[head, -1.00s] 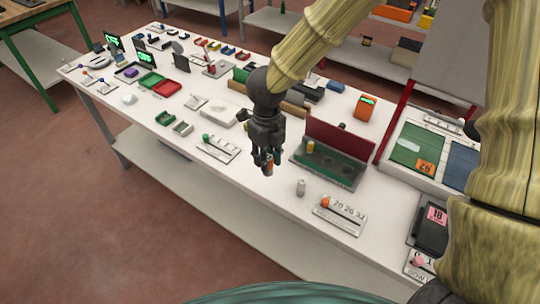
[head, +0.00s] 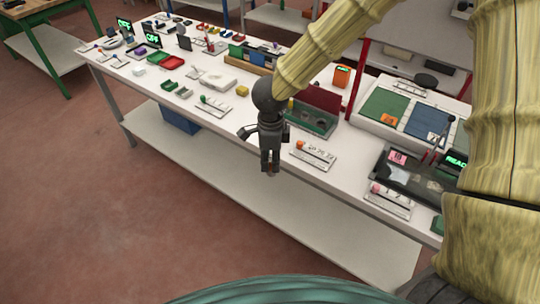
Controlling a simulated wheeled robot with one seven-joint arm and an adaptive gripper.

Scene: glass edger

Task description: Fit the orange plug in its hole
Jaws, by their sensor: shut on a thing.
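My gripper (head: 270,168) points down at the front edge of the long white table, left of the orange-marked plate. Its fingers are shut on a small orange-brown piece (head: 270,174). Only the piece's lower end shows, so I cannot tell for sure that it is the orange plug. The white plate (head: 318,159) bears printed numbers and has an orange round knob (head: 300,145) standing at its left end. The gripper and the plate are apart in the picture. Holes in the plate are too small to make out.
A dark red-backed tray (head: 318,121) stands behind the plate. A pink-marked plate (head: 389,199) and a dark tray (head: 402,175) lie to the right. A green-marked plate (head: 213,106) lies to the left. The lower shelf (head: 240,172) is mostly clear.

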